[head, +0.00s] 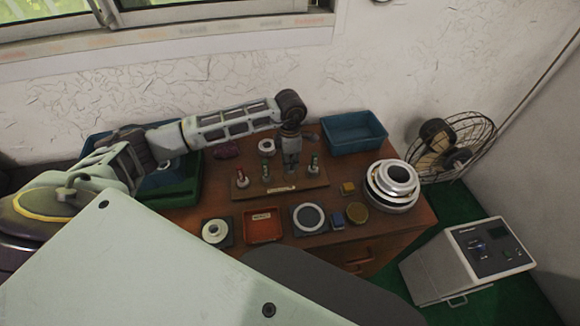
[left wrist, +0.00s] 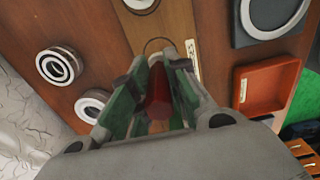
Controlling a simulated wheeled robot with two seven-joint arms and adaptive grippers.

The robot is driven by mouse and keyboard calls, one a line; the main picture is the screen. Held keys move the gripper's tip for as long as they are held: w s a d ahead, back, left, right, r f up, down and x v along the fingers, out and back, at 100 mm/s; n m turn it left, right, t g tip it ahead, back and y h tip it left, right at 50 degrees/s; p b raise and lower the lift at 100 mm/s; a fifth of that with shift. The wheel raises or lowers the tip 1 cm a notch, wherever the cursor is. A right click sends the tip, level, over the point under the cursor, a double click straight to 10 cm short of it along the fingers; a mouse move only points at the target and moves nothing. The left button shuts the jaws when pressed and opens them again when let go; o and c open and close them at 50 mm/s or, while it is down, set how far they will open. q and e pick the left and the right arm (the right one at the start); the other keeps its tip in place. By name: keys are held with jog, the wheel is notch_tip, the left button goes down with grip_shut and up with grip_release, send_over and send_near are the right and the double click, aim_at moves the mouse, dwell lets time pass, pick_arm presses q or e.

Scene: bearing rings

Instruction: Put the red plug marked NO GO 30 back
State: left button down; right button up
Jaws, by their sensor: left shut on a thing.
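My left gripper (head: 291,170) reaches down over the wooden stand (head: 250,191) with a pale label on its front. In the left wrist view, the gripper (left wrist: 156,80) is shut on a red plug (left wrist: 158,90) between its green-padded fingers. The plug's marking cannot be read. A thin dark circle (left wrist: 157,40) shows on the wood just beyond the fingertips. Whether the plug touches the stand cannot be told. My right gripper is not in view.
In front lie a ring on a dark plate (head: 215,232), a red tray (head: 262,226) and a grey gauge plate (head: 309,218). Stacked rings (head: 392,186) stand at right. A blue bin (head: 354,133) is behind, a green bin (head: 180,192) at left. Loose rings (left wrist: 60,65) lie beyond the stand.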

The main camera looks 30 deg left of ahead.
pick_arm(q)
jog(key=shift+f, duration=1.6)
jog(key=c, duration=1.8)
grip_release()
jog(key=o, duration=0.4)
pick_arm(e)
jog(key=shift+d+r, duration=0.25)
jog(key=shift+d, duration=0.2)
